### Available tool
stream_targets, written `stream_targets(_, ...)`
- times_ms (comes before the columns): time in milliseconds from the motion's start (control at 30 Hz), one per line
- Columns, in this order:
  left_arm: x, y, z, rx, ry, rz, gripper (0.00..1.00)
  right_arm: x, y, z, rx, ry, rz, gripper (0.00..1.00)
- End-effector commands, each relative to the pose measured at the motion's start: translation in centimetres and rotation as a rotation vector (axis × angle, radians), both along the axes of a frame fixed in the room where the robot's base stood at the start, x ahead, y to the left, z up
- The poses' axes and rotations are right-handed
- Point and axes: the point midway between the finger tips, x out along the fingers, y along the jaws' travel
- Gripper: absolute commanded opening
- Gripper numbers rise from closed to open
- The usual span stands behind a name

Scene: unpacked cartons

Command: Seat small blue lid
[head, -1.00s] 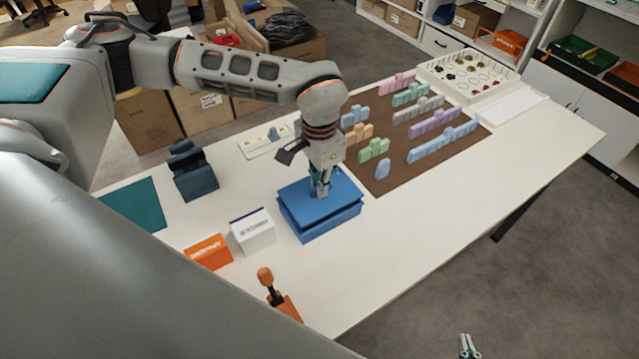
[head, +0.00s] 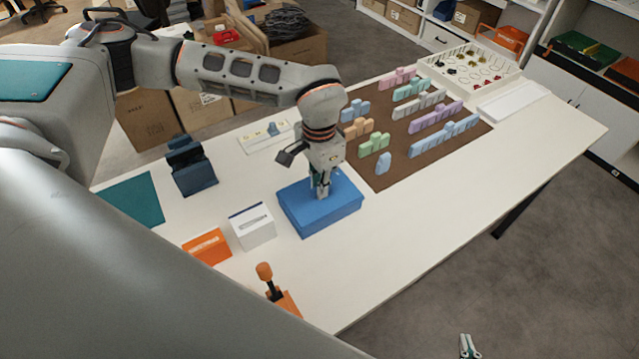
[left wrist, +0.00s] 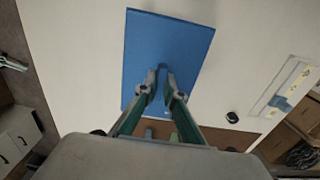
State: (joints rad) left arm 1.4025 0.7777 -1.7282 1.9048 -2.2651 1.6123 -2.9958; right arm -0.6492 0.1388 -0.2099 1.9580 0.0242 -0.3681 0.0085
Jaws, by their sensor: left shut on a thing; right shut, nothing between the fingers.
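The small blue lid (head: 340,199) lies flat over the blue box (head: 325,222) on the white table, and in the head view its edges line up with the box with no clear gap. My left gripper (head: 322,194) points down at the middle of the lid and is shut on it, apparently on a small grip at its centre. In the left wrist view the lid (left wrist: 165,45) fills the space ahead of the fingertips (left wrist: 163,80), and the box below is hidden. My right gripper (head: 467,347) is shut and empty at the bottom edge, off the table.
A white box (head: 253,228) and an orange box (head: 208,247) stand left of the blue box. An orange-handled tool (head: 266,275) is in front. A brown mat (head: 390,175) with several coloured blocks lies behind right. The front right of the table is clear.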

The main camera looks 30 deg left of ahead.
Motion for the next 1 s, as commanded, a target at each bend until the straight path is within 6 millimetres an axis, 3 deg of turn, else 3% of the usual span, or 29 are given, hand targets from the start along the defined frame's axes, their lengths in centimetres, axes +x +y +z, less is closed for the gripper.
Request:
stream_targets(33,0.0,0.0,0.0,0.0,0.0,0.0,0.17,0.0,0.0,0.1,0.0,-0.001,0.0,0.0)
stream_targets(100,0.0,0.0,0.0,0.0,0.0,0.0,0.29,0.1,0.0,0.2,0.0,-0.003,0.0,0.0)
stream_targets(500,0.0,0.0,0.6,0.0,-0.001,0.0,0.29,0.0,-0.1,0.0,-0.002,0.0,0.0,0.0)
stream_targets(1000,0.1,0.0,9.3,0.001,-0.006,-0.001,0.29,0.0,0.0,0.1,0.0,-0.001,0.0,0.0)
